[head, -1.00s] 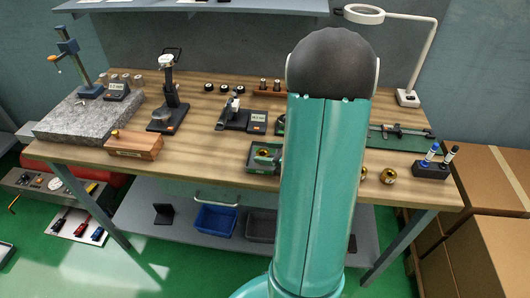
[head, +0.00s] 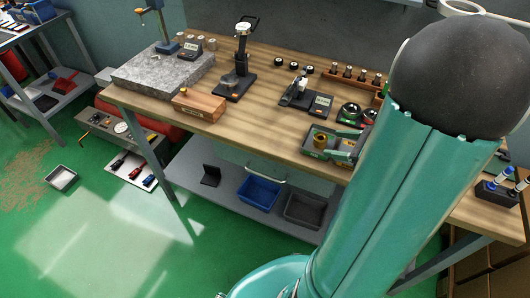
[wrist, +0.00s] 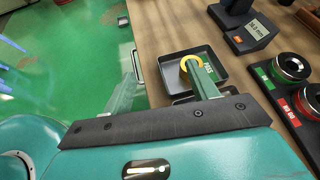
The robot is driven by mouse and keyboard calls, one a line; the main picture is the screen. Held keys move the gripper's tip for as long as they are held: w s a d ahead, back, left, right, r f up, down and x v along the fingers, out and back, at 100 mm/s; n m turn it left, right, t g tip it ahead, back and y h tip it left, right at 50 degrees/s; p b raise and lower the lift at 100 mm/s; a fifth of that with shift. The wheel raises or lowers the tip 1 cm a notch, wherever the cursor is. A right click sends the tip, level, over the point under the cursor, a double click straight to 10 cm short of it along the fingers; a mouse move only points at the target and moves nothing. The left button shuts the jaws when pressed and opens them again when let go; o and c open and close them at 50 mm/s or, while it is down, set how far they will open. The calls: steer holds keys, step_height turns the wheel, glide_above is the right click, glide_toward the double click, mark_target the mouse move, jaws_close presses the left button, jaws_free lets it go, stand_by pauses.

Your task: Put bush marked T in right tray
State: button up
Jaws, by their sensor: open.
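A brass bush (wrist: 189,63) sits in the dark left tray (wrist: 218,58) in the wrist view. The bush also shows in the head view (head: 320,141), inside the left tray (head: 308,148). I cannot read a mark on it. A second dark tray, the right one (wrist: 181,99), adjoins it, mostly hidden under my gripper. My gripper (wrist: 163,68) is open. Its right finger is over the tray and overlaps the bush; its left finger is out over the floor beyond the bench's front edge. In the head view my arm hides most of the gripper.
A display unit (wrist: 251,35) is beyond the tray. A wooden block (head: 199,104) and granite plate (head: 160,72) are farther left. The bench front there is clear.

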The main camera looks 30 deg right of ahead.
steer(key=s+a+r+n+g+h, duration=0.1)
steer(key=a+r+n, duration=0.3)
steer(key=a+n, duration=0.5)
steer(key=a+r+n+g+h, duration=0.2)
steer(key=a+r+n+g, duration=0.1)
steer(key=a+n, duration=0.5)
steer(key=s+a+r+n+g+h, duration=0.1)
steer(key=a+r+n+g+h, duration=0.1)
steer(key=a+r+n, duration=0.3)
steer(key=a+n, duration=0.4)
steer(key=n, duration=0.3)
steer(key=shift+s+a+r, duration=0.25)
steer(key=shift+s+a, duration=0.05)
steer(key=shift+s, duration=0.05)
